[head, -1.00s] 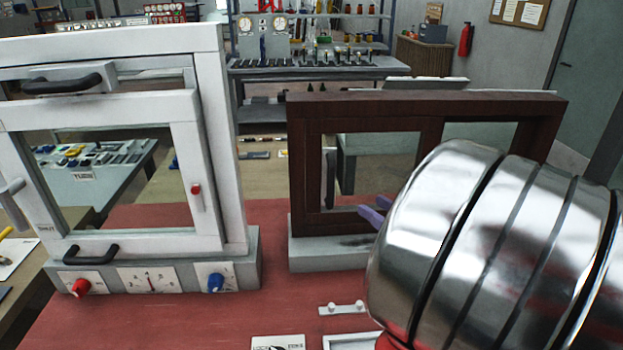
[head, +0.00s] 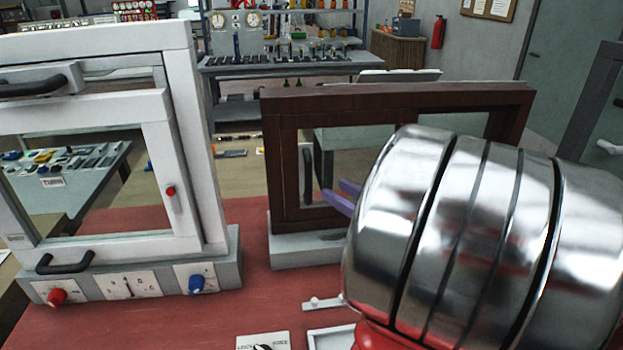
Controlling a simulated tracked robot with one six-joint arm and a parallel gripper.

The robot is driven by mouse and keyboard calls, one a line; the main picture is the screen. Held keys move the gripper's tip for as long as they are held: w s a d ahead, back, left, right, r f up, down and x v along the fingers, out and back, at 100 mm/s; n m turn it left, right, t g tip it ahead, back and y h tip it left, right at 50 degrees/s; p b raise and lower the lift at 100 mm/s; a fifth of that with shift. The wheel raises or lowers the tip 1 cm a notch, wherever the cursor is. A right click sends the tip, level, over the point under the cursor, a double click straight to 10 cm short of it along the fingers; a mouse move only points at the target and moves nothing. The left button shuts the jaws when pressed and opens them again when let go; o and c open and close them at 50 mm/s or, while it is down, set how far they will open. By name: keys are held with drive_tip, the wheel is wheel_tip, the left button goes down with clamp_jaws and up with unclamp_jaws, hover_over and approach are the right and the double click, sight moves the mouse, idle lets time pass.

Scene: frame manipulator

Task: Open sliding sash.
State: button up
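The brown wooden frame (head: 400,97) stands on a grey base at the right of the red bench, with its sliding sash inside it. A dark upright handle (head: 308,176) is on the sash's left side. My gripper (head: 343,195) shows as two purple fingers in front of the left pane, right of and slightly below the handle, apart from it in the picture. The fingers look parted with nothing between them. My large metal arm link hides the right half of the frame and the rest of the gripper. The sash's right edge is hidden.
A white window frame (head: 205,150) with black handles and red and blue knobs stands at the left of the red bench top (head: 190,320). Small plates and a white-edged tray (head: 330,338) lie in front of the brown frame. A bare strip separates the two frames.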

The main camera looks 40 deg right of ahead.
sight(311, 176)
drive_tip(key=shift+w, duration=4.65)
drive_tip(key=shift+c, duration=0.6)
clamp_jaws()
drive_tip(key=shift+a, duration=0.25)
drive_tip(key=shift+d, duration=0.2)
